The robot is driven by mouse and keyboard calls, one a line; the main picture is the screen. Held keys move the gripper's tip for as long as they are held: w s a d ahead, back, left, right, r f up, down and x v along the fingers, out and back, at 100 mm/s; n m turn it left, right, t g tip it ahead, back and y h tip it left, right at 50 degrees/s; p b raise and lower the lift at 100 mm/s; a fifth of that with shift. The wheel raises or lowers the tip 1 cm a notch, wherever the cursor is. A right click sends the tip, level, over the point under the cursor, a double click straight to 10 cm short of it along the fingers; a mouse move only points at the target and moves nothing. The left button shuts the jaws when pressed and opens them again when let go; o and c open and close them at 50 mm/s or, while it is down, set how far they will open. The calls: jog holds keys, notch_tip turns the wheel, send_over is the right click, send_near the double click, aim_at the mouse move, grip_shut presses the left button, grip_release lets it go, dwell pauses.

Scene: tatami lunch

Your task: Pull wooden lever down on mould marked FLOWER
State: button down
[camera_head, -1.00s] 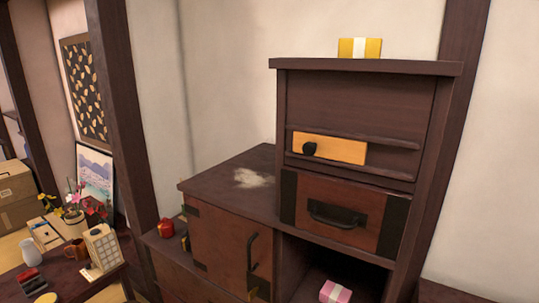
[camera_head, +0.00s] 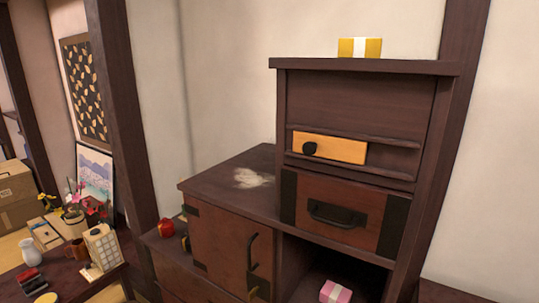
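I cannot make out a mould marked FLOWER or its wooden lever in this view. No lettering is legible on anything here. My gripper is not in view.
A dark stepped cabinet (camera_head: 365,88) stands against the wall, with a yellow box (camera_head: 360,47) on top, a black-handled drawer (camera_head: 364,199) and a pink box (camera_head: 335,292) in an open bay. Small items, including a white vase (camera_head: 31,253), stand on a low table (camera_head: 79,285) at left.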

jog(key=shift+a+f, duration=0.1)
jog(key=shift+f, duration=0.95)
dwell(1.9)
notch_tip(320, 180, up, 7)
jog(key=p, duration=0.5)
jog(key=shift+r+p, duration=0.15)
jog(key=shift+p, duration=0.25)
